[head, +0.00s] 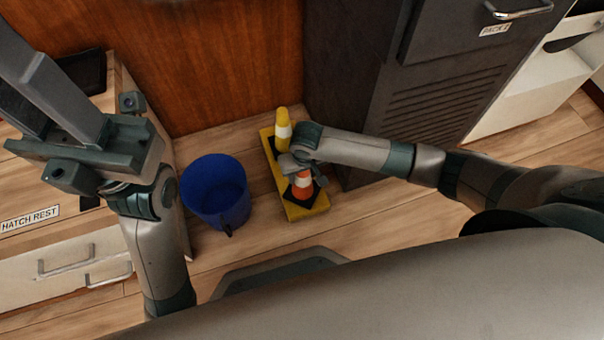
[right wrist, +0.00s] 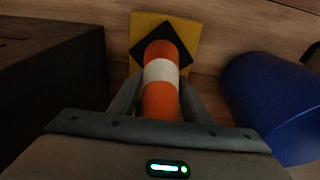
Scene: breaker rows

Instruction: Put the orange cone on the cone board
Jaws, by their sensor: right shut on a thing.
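The orange cone (head: 303,186) has a white band and a dark square base. It is upright over the near end of the yellow cone board (head: 308,212), its base turned to the board's edges. I cannot tell whether the base touches the board. My right gripper (head: 296,164) is shut on the cone's upper part from above. In the right wrist view the orange cone (right wrist: 161,75) is between the fingers, with the cone board (right wrist: 190,30) beneath. My left gripper (head: 55,85) is at the upper left, away from the board; its fingertips are not clearly visible.
A yellow cone (head: 283,128) with a white band stands at the board's far end. A blue bucket (head: 216,192) stands left of the board. A dark cabinet (head: 430,90) is close on the right. A "HATCH REST" counter (head: 30,240) is at the left.

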